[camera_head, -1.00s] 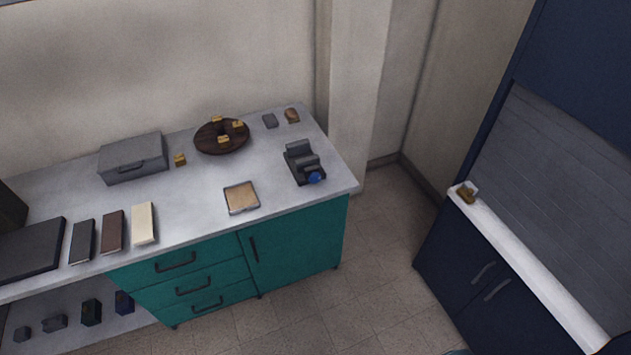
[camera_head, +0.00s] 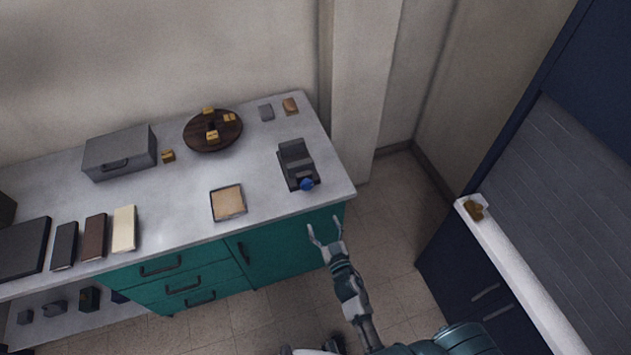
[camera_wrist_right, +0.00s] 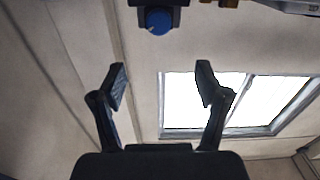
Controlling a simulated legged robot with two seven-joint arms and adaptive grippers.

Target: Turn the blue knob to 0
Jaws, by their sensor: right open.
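The blue knob (camera_head: 307,184) is on the front of a dark grey device (camera_head: 296,160) near the right front corner of the grey countertop. In the right wrist view the knob (camera_wrist_right: 159,21) shows at the top, beyond and between my fingers, with a small light mark on its face. My right gripper (camera_head: 324,229) is open and empty, in front of the teal cabinet and below the knob in the head view, apart from it. In the right wrist view both fingers of this gripper (camera_wrist_right: 161,82) are spread. My left gripper is not in view.
The countertop (camera_head: 265,205) also holds a framed tan square (camera_head: 228,202), a round dark wooden tray (camera_head: 201,143) with small yellow blocks, and a grey case (camera_head: 119,151). A navy cabinet (camera_head: 450,262) stands at the right. Floor between them is clear.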

